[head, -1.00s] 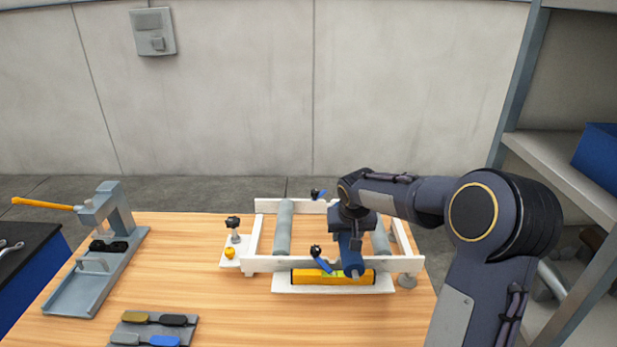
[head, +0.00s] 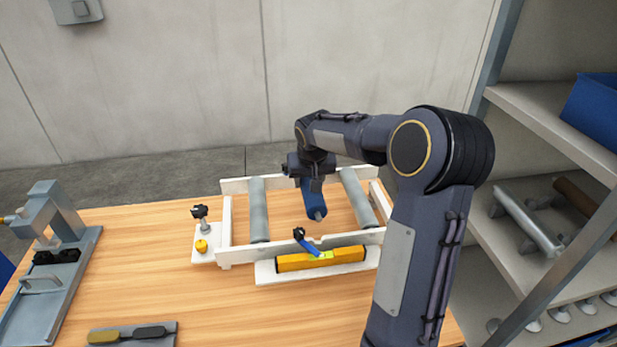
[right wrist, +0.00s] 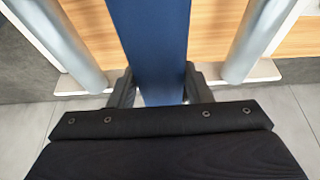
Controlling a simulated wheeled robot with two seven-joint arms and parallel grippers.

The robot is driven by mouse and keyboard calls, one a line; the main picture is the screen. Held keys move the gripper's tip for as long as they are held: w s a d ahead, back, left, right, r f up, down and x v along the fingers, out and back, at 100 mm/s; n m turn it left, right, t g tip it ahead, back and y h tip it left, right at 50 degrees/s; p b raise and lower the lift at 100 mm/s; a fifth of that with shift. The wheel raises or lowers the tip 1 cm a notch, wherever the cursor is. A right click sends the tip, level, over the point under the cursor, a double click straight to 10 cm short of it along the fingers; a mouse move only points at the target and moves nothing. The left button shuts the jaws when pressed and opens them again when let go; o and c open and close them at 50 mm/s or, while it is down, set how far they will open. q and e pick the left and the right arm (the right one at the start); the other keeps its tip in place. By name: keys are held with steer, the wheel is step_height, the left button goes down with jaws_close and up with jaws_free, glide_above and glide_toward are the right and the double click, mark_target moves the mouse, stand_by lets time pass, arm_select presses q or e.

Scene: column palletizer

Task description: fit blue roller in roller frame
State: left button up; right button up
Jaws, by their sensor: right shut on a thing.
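The blue roller (head: 314,199) is held by my right gripper (head: 309,179), which is shut on it. In the head view the roller hangs over the gap between two grey rollers, its near end showing behind the front rail. The white roller frame (head: 230,252) stands on the bench. Its left grey roller (head: 258,208) and right grey roller (head: 357,198) span between the rails. In the right wrist view the blue roller (right wrist: 152,45) runs between my fingers, with a grey roller on either side. Whether it touches the frame cannot be told. My left gripper is out of view.
A yellow level (head: 295,263) lies on a white ledge before the frame. A clamp knob (head: 200,211) stands at the frame's left. A grey press (head: 50,250) and a tool tray (head: 165,340) are on the left. A shelf rack (head: 540,130) borders the right.

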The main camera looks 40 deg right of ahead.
steer(key=shift+f+b, duration=1.5)
steer(key=shift+f, duration=1)
steer(key=shift+r, duration=0.1)
steer(key=shift+f+b, duration=0.25)
steer(key=shift+b, duration=0.05)
steer(key=shift+f+b, duration=0.35)
steer(key=shift+f, duration=0.05)
steer(key=shift+f+b, duration=0.9)
steer(key=shift+f, duration=0.05)
steer(key=o, duration=1.5)
steer(key=shift+s, duration=0.1)
